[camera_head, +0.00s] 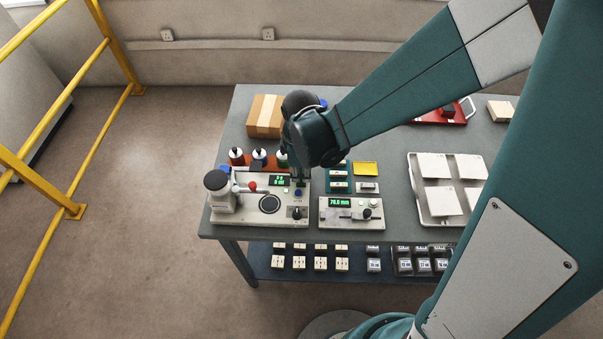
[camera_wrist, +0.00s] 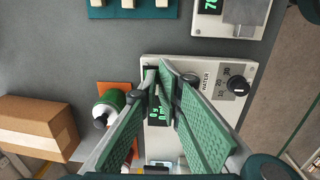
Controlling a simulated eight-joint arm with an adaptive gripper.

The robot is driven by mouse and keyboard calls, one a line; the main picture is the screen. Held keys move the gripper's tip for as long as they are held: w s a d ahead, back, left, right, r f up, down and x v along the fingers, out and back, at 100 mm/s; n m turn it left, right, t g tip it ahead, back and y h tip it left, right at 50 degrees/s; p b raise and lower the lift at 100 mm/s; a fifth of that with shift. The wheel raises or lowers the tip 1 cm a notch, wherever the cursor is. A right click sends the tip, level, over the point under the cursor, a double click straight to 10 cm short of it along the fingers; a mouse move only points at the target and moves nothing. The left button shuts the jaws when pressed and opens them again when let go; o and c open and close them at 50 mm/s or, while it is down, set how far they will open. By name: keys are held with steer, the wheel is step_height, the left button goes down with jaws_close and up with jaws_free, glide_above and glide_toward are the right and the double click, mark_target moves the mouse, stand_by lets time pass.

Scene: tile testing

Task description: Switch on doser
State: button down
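The doser (camera_head: 240,211) is the pale box at the front left of the table, with a cup-like vessel, a red-tipped part, a round dark plate and a lit green display. Its panel (camera_wrist: 218,108) fills the middle of the wrist view, with the label WATER and a black dial (camera_wrist: 238,85) marked 20 and 30; the dial also shows in the head view (camera_head: 297,212). A blue control (camera_head: 298,193) sits above the dial. My gripper (camera_wrist: 158,70) points down over the panel's display side, its two green-padded fingers slightly apart with nothing visible between them. The fingers hide part of the panel; contact cannot be told.
A second box (camera_head: 351,213) with a green display stands right of the doser. Bottles (camera_head: 237,156) and a cardboard box (camera_head: 265,116) stand behind. A tray of pale tiles (camera_head: 416,206) is further right. A yellow railing (camera_head: 104,42) stands left, apart from the table.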

mark_target(301, 184)
steer(key=shift+s+f, duration=0.15)
steer(key=shift+s, duration=0.35)
steer(key=shift+r+p, duration=0.3)
steer(key=shift+r, duration=0.2)
step_height(301, 184, up, 4)
steer(key=shift+s+f+p, duration=0.15)
steer(key=shift+f+p, duration=0.05)
steer(key=shift+p, duration=0.9)
step_height(301, 184, up, 10)
steer(key=s, duration=0.1)
steer(key=shift+s+f+p, duration=0.15)
steer(key=shift+f+p, duration=0.1)
steer(key=shift+p, duration=0.15)
steer(key=shift+w+r+t, duration=0.3)
steer(key=shift+w+t, duration=0.2)
steer(key=shift+w, duration=0.2)
steer(key=shift+f, duration=0.15)
